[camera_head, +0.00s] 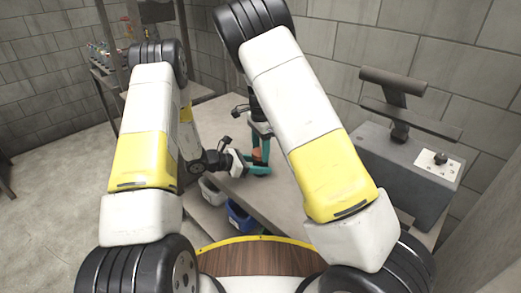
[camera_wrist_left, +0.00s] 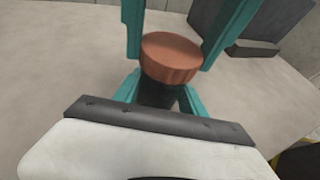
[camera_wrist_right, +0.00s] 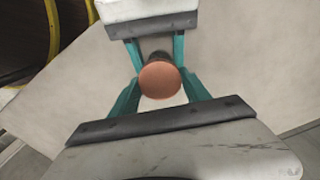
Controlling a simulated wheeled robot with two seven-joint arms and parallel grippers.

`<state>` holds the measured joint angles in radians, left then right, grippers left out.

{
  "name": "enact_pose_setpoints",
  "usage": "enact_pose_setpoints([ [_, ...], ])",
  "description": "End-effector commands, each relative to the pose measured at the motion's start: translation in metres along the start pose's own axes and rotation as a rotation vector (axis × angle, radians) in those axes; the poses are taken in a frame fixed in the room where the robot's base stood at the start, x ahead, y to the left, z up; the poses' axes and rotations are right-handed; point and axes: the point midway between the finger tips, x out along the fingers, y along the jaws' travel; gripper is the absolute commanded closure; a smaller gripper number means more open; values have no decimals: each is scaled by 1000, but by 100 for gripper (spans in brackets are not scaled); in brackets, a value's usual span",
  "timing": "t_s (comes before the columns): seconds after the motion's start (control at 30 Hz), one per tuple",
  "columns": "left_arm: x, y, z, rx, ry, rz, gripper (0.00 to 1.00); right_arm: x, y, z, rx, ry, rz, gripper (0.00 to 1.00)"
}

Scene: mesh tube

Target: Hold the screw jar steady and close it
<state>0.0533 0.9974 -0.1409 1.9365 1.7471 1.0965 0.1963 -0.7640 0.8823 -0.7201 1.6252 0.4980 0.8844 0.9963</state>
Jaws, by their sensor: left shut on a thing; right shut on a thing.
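The screw jar shows in the left wrist view as a dark body (camera_wrist_left: 155,96) under a ribbed copper-coloured lid (camera_wrist_left: 170,58). The lid sits on top of the body; whether a gap lies between them is hard to tell. My left gripper (camera_wrist_left: 160,88) is shut on the jar body from the side, low down. My right gripper (camera_wrist_right: 161,84) is shut on the lid from above, with its teal fingers on either side of it. In the head view the lid (camera_head: 257,155) is small and partly covered by the fingers.
The jar is over the grey table (camera_head: 285,205). A blue bin (camera_head: 239,218) and a pale bin (camera_head: 212,192) stand by its near left edge. A grey machine (camera_head: 400,170) stands at the right. The tabletop around the jar is clear.

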Motion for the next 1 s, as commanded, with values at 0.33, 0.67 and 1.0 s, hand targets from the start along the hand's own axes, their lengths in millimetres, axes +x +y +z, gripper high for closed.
enact_pose_setpoints([
  [0.33,0,-1,0,0,-1,-2,100,0,-1,0,33,0,-2,20],
  [0.67,0,0,0,0,0,-1,100,-3,0,0,32,-1,-2,20],
  [1.0,0,0,0,0,0,0,100,-64,-1,0,32,-1,-6,20],
])
